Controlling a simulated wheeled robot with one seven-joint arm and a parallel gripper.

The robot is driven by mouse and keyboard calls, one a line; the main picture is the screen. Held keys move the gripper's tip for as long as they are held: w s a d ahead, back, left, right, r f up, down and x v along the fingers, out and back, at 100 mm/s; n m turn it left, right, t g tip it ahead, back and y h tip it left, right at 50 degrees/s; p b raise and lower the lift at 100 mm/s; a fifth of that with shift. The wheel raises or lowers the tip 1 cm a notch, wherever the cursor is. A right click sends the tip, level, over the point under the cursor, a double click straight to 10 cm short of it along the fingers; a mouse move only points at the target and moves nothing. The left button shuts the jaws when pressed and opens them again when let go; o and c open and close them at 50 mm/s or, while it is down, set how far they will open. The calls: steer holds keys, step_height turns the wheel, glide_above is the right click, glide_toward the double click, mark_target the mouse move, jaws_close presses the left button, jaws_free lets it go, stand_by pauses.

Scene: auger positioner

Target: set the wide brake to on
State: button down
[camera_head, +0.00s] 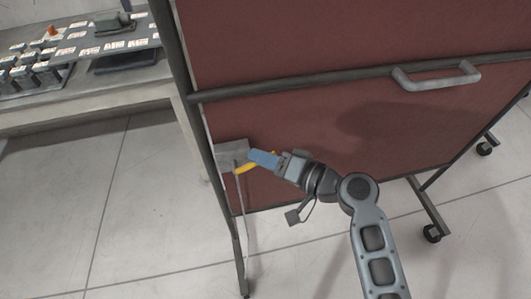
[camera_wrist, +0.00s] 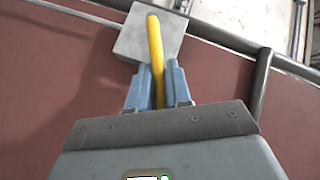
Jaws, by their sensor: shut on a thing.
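A yellow lever (camera_head: 242,168), which looks like the brake's handle, stands out from a square grey plate (camera_head: 229,155) at the lower left edge of a dark red panel. In the wrist view the yellow lever (camera_wrist: 155,42) runs from the grey plate (camera_wrist: 137,42) back between my blue fingers. My gripper (camera_head: 256,158) is shut on the lever; it also shows in the wrist view (camera_wrist: 158,78). The fingers partly hide the lever in the head view. I see no readable on or off marking.
The red panel (camera_head: 290,60) stands in a dark wheeled frame with a grey handle (camera_head: 437,77) at upper right. A bench (camera_head: 90,116) with labelled blocks is at the left. A thin rod hangs below the plate. The floor at lower left is clear.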

steer(key=shift+s+a+r+n+h+p, duration=0.1)
steer(key=shift+a+r+n+h+p, duration=0.25)
steer(key=shift+r+n+h+p, duration=0.5)
steer(key=shift+f+p, duration=0.25)
steer(key=shift+p, duration=0.05)
steer(key=c, duration=1.2)
jaws_free()
steer(key=shift+o, duration=0.2)
steer(key=b+v, duration=0.1)
steer(key=v, duration=0.6)
steer(key=shift+s+d, duration=0.2)
steer(key=shift+d, duration=0.1)
steer(key=shift+r, duration=0.1)
steer(key=shift+c, duration=0.4)
